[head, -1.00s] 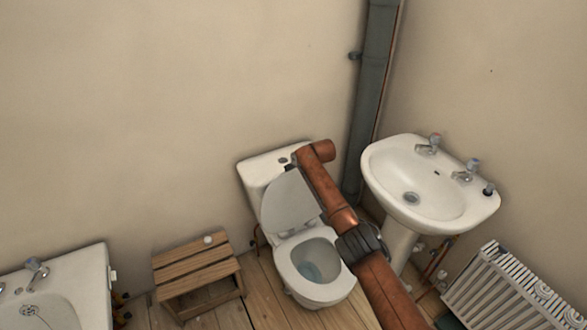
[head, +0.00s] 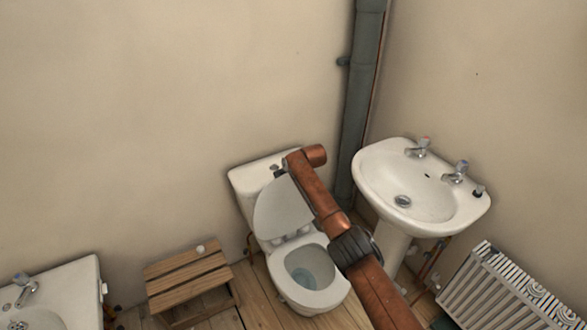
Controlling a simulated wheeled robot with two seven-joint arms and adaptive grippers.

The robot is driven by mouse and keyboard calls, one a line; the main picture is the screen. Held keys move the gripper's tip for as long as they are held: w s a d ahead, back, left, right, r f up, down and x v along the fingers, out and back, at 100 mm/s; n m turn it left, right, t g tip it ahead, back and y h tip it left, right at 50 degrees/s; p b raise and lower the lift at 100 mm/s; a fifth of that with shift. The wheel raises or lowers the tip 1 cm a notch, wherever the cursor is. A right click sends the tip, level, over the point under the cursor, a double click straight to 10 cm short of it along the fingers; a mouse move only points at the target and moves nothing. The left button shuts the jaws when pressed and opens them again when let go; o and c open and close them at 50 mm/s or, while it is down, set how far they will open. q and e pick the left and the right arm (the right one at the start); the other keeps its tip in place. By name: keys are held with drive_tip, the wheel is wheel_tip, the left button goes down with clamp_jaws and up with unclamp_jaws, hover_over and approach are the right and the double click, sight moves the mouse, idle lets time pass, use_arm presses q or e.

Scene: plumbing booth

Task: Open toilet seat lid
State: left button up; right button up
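The toilet (head: 305,291) stands against the back wall, with its white cistern (head: 244,178) behind it. Its lid (head: 280,212) is raised and leans back near the cistern. The seat ring (head: 334,289) is down on the bowl, and the bowl's inside shows through it. My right arm comes in from the lower right and reaches over the toilet's right side, hiding part of the lid's and seat's right edge. Its end is near the upper part of the lid. A small dark part of the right gripper (head: 280,173) shows there; its fingers are mostly hidden. My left gripper is not in view.
A white washbasin (head: 440,208) on a pedestal stands right of the arm, with a radiator (head: 500,290) at the lower right. A wooden stool (head: 187,275) stands left of the toilet. Another white basin or bath (head: 65,290) is at the lower left. A grey pipe (head: 360,100) runs up the corner.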

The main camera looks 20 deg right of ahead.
drive_tip(key=v, duration=1.1)
drive_tip(key=shift+s+a+r, duration=0.15)
drive_tip(key=shift+s+r, duration=0.05)
drive_tip(key=shift+r, duration=0.1)
